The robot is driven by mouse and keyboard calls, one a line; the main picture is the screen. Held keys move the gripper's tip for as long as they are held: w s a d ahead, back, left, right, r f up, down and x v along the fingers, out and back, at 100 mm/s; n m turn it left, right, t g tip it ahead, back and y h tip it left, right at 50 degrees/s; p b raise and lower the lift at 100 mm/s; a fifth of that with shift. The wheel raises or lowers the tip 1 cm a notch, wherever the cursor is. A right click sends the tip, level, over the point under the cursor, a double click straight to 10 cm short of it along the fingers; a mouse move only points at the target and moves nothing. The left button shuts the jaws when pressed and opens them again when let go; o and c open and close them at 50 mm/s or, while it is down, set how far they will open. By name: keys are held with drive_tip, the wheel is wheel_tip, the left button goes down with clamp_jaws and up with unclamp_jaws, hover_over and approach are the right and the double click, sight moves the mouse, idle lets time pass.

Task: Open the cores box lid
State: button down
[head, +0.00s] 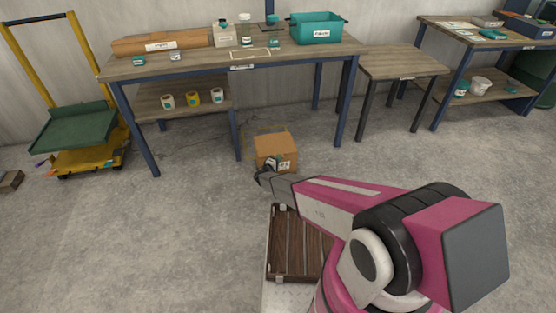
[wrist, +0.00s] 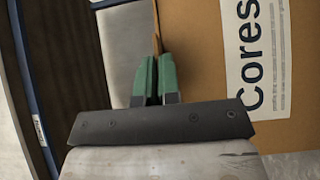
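The cores box (head: 262,147) is a brown cardboard box on the floor before the workbench. Its top looks closed in the head view. My gripper (head: 268,172) is at its near side, covering part of the front. In the wrist view, the box front (wrist: 198,55) fills the right, with a white label (wrist: 255,65) reading "Cores" sideways. My gripper's green fingers (wrist: 157,80) are close together, one each side of a thin brown edge (wrist: 156,25), which looks like the lid's edge. The fingertips' exact contact is hard to see.
A wooden workbench (head: 185,67) with a teal bin (head: 305,27) stands behind the box. A brown slatted pallet (head: 290,245) lies in front, under my arm. A green and yellow cart (head: 75,135) stands at the left.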

drive_tip(key=shift+r, duration=0.1)
drive_tip(key=r+g, duration=0.1)
drive_tip(key=r, duration=0.1)
drive_tip(key=w+r+n+g, duration=0.1)
drive_tip(key=r, duration=0.2)
drive_tip(key=r+n+y, duration=0.1)
drive_tip(key=r, duration=0.2)
drive_tip(key=shift+w+a+r+g, duration=0.1)
drive_tip(key=shift+w+a+g, duration=0.1)
drive_tip(key=shift+g, duration=0.2)
drive_tip(key=w+a+r+n+g, duration=0.2)
drive_tip(key=w+r+g, duration=0.1)
drive_tip(key=w+r, duration=0.3)
drive_tip(key=w+a+r+n+g, duration=0.2)
drive_tip(key=w+r+n+g, duration=0.15)
drive_tip(key=w+r, duration=0.3)
drive_tip(key=w+a+r+n+g, duration=0.1)
drive_tip(key=w+g, duration=0.1)
drive_tip(key=w, duration=0.4)
drive_tip(key=w+a+r+g+h, duration=0.1)
drive_tip(key=w+a+g, duration=0.1)
drive_tip(key=w, duration=0.4)
drive_tip(key=shift+n, duration=0.35)
drive_tip(key=shift+w+f, duration=0.1)
